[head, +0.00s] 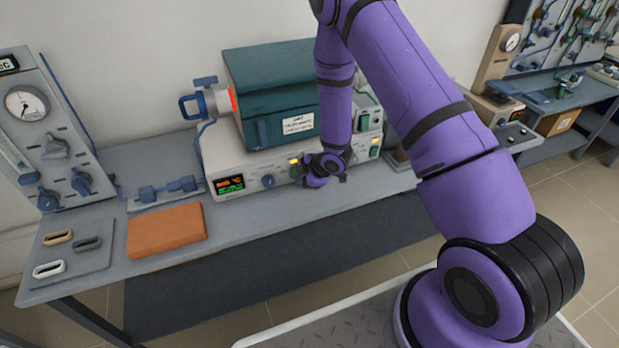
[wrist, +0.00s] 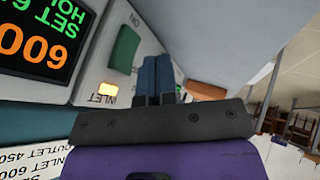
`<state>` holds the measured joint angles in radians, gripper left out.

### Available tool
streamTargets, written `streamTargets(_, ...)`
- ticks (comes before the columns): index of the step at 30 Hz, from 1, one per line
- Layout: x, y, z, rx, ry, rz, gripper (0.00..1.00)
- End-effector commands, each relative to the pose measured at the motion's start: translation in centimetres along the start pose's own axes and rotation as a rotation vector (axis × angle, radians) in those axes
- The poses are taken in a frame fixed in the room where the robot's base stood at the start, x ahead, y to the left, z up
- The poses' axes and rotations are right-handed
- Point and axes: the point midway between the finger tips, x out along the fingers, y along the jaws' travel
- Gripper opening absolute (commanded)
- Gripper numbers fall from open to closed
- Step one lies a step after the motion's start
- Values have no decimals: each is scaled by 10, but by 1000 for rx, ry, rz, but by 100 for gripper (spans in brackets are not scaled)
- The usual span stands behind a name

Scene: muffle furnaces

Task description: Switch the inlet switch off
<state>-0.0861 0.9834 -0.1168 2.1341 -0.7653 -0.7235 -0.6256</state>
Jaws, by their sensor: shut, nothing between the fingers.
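The inlet switch (wrist: 125,48) is a green rocker beside the lit amber lamp (wrist: 107,90) in the wrist view, with lettering reading "NLET" by the lamp. My gripper (wrist: 157,65) is shut and empty, its dark blue fingers just right of the rocker; I cannot tell whether they touch it. In the head view my gripper (head: 325,178) is low in front of the furnace's control panel (head: 250,168).
The panel's display (head: 230,184) and a knob (head: 268,181) sit left of my gripper. Another green switch (head: 374,152) is to its right. The teal furnace (head: 270,75) stands above. An orange-brown block (head: 166,229) lies on the bench to the left.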

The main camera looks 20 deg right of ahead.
Motion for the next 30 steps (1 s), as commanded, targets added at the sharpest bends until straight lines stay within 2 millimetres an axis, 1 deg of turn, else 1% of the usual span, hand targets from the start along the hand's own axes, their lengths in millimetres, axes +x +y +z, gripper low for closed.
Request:
streamTargets(1, 2, 8, 0, 0, -1, 3, 0)
streamTargets(3, 5, 15, -1, -1, 0, 2, 0)
streamTargets(7, 8, 23, -1, -1, -1, 1, 0)
streamTargets(20, 10, 26, -1, 1, -1, 0, 0)
streamTargets(24, 11, 33, -2, 2, -1, 2, 0)
streamTargets(30, 11, 32, -2, 1, -2, 1, 0)
